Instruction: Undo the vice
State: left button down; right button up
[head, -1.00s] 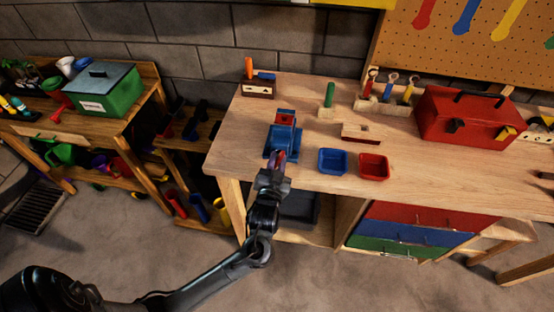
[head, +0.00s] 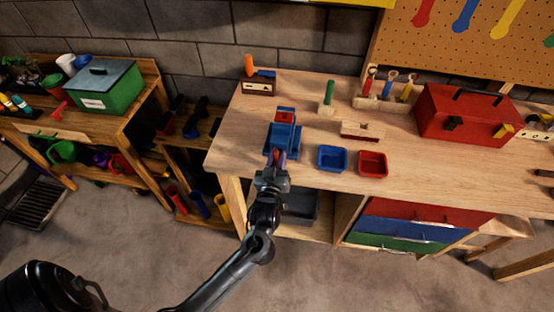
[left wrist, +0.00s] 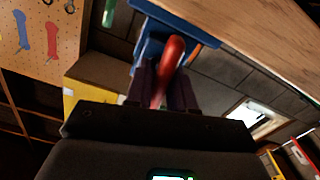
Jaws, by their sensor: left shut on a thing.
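The blue vice (head: 282,136) stands on the workbench near its left end, with a red part at its top back. In the left wrist view the vice (left wrist: 150,48) shows as a blue body. My left gripper (head: 274,164) is at the front of the vice, by the bench's front edge. It is shut on the red vice handle (left wrist: 170,62), which lies between its dark fingers in the left wrist view. The vice's jaws are too small to tell whether they hold anything. My right gripper is not in view.
A blue tray (head: 332,158) and a red tray (head: 372,164) stand right of the vice on the workbench (head: 440,170). A wooden block (head: 362,130), a green-handled tool (head: 328,92) and a red toolbox (head: 470,114) stand farther back and right.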

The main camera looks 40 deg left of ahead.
pick_arm(q)
jog(key=shift+f, duration=0.1)
dwell(0.5)
jog(key=c, duration=1.2)
grip_release()
jog(key=shift+c, duration=0.2)
jog(key=shift+o, duration=0.6)
jog(key=shift+w+a, duration=0.15)
jog(key=shift+w, duration=0.05)
jog(key=shift+s, duration=0.1)
jog(key=v, duration=1)
jog(key=shift+s+d+p, duration=0.3)
jog(key=shift+p, duration=0.1)
